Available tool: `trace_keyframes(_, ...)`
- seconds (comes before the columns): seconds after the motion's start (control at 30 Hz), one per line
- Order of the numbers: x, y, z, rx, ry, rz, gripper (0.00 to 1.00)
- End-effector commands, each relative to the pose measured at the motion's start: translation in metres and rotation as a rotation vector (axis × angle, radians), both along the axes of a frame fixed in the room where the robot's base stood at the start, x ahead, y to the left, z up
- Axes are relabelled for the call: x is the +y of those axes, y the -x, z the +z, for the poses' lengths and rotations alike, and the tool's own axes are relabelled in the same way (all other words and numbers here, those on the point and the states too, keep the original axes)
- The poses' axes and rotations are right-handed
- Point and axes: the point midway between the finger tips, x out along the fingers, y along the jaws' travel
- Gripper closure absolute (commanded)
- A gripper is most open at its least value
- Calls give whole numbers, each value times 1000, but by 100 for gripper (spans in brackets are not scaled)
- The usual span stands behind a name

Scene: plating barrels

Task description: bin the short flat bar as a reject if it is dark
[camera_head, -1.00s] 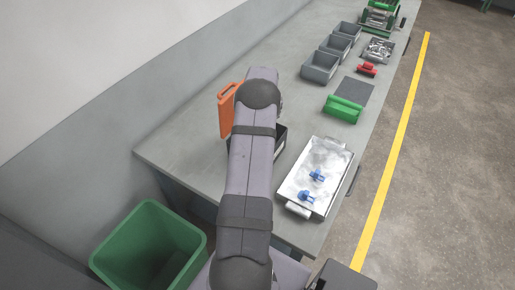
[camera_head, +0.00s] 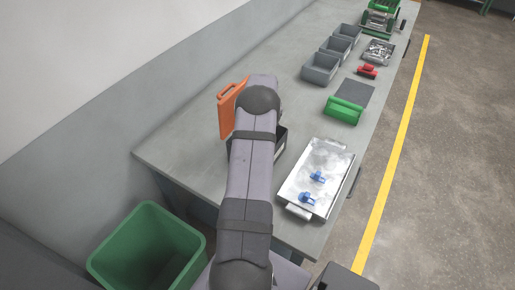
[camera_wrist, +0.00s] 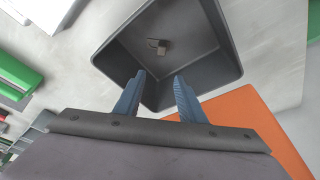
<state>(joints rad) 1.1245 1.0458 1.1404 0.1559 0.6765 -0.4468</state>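My gripper (camera_wrist: 160,76) is open in the wrist view, its two blue fingers apart with nothing between them. It points into a dark grey bin (camera_wrist: 118,62). A small grey-brown metal piece (camera_wrist: 157,46) lies on the bin's floor, beyond the fingertips; I cannot tell whether it is the short flat bar. In the head view my arm covers the gripper and most of the dark bin (camera_head: 281,141). A large green open-topped bin (camera_head: 193,262) stands on the floor at the bench's near end; its visible inside looks empty.
An orange upright object (camera_head: 227,112) stands left of the dark bin, and its orange surface (camera_wrist: 252,112) is close to my gripper. A metal tray (camera_head: 326,160) with blue clamp-like parts lies to the right. Grey bins (camera_head: 320,70) and a green block (camera_head: 343,109) are farther along the bench.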

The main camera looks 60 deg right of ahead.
Motion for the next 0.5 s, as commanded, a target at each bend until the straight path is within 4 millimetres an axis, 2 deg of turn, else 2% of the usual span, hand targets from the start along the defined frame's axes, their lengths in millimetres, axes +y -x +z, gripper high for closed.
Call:
trace_keyframes(0.23,1,1,6,0,1,0,64)
trace_keyframes(0.5,6,7,32,-2,3,-1,64)
